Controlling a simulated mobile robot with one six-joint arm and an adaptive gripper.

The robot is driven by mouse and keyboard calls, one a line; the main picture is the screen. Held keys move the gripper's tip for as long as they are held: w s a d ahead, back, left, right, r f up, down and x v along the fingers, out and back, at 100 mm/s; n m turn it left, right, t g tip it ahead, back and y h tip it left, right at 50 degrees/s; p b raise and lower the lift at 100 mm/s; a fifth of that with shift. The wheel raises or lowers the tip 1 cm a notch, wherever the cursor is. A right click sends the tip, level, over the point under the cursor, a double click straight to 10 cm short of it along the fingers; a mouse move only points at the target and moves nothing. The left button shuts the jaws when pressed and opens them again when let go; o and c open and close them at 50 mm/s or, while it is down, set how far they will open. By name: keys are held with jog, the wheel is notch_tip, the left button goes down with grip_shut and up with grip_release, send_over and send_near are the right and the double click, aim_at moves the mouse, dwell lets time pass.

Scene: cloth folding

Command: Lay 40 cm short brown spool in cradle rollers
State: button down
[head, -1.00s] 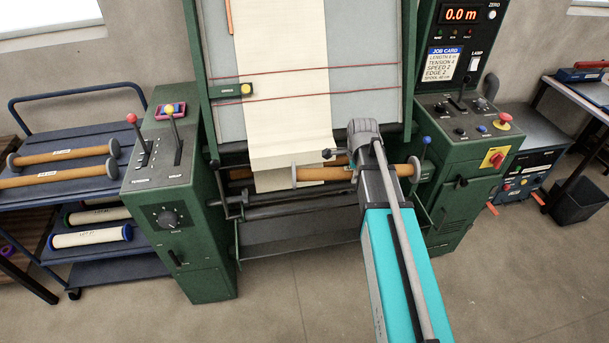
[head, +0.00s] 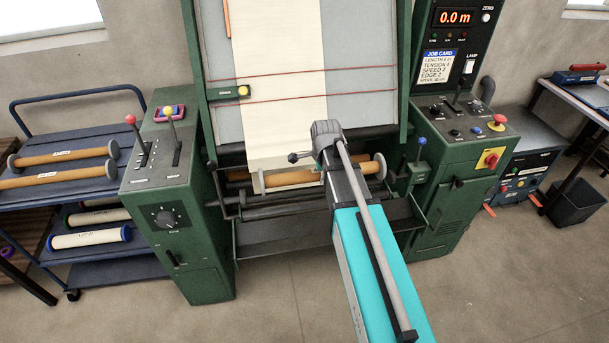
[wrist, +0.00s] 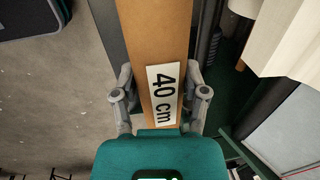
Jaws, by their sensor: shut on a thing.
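The short brown spool (head: 292,180) has grey end flanges, and its "40 cm" label (wrist: 163,92) faces the wrist camera. My gripper (wrist: 158,88) is shut on it around the labelled part; in the head view my wrist hides that stretch. The spool lies crosswise in front of the hanging cream cloth (head: 285,120), over the cradle area between the green side cabinets. Dark rollers and bars (head: 285,205) show just below it. I cannot tell whether the spool touches the rollers.
A blue cart (head: 80,145) at left holds brown spools (head: 65,158) on top and white rolls (head: 90,237) below. A lever cabinet (head: 160,180) and a control cabinet (head: 455,160) flank the machine. Another brown bar (head: 238,176) shows behind the spool. The front floor is clear.

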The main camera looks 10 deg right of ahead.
jog(key=shift+w+f+b, duration=0.2)
jog(key=shift+f+b, duration=0.05)
jog(key=shift+b, duration=0.1)
jog(key=w+a+f+t+b, duration=0.1)
jog(key=w+a+f+b, duration=0.3)
jog(key=w+f+b, duration=0.2)
jog(key=shift+w+f+b, duration=0.2)
jog(key=shift+w+b, duration=0.1)
jog(key=shift+w, duration=0.3)
jog(key=shift+w+f, duration=0.1)
jog(key=shift+f, duration=0.05)
jog(key=w+b+x, duration=0.1)
jog(key=b+x, duration=1)
jog(key=x, duration=0.1)
jog(key=shift+w+b, duration=0.4)
jog(key=shift+w, duration=0.05)
jog(key=shift+f+b, duration=0.55)
jog(key=shift+b, duration=0.1)
dwell(1.1)
grip_release()
